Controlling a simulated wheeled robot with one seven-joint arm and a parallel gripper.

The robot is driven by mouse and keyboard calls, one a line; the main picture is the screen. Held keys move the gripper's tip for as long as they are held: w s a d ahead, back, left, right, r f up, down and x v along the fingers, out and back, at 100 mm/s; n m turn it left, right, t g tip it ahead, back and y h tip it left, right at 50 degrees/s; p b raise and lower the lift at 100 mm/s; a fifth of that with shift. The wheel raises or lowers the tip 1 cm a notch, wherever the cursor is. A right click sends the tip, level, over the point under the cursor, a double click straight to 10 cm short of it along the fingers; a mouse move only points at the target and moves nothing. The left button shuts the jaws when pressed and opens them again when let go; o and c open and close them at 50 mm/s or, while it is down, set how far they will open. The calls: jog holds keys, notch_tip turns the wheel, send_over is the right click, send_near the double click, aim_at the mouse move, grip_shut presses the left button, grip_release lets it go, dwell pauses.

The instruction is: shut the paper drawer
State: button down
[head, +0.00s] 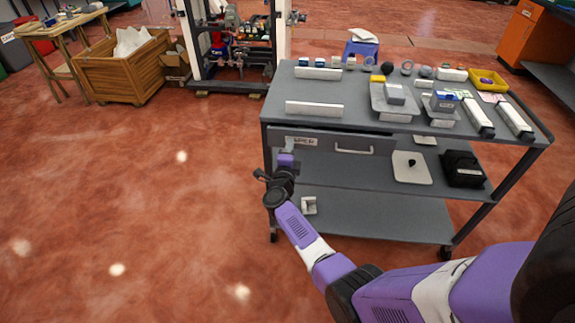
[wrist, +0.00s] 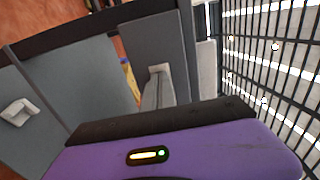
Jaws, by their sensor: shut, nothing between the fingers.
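The paper drawer (head: 325,146) is a grey front under the top of the grey cart, with a small label (head: 305,141) at its left and a pale bar handle (head: 354,151) further right. My gripper (head: 288,153) is shut and empty, at the left end of this front. In the wrist view, my pale fingers (wrist: 159,88) lie against or just before a grey panel (wrist: 152,38). I cannot tell whether they touch it. How far the drawer stands out is unclear from the head view, and its inside is hidden.
The cart top (head: 355,105) holds white bars, scales and small parts. A white plate (head: 411,168) and a black case (head: 462,169) are on the middle shelf. A white bracket (head: 309,205) lies on the bottom shelf. Open floor (head: 150,200) is to the left.

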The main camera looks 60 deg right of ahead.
jog(key=b+x, duration=0.1)
jog(key=x, duration=0.2)
jog(key=shift+a+r, duration=0.1)
jog(key=shift+r, duration=0.05)
dwell(0.3)
jog(key=shift+s, duration=0.1)
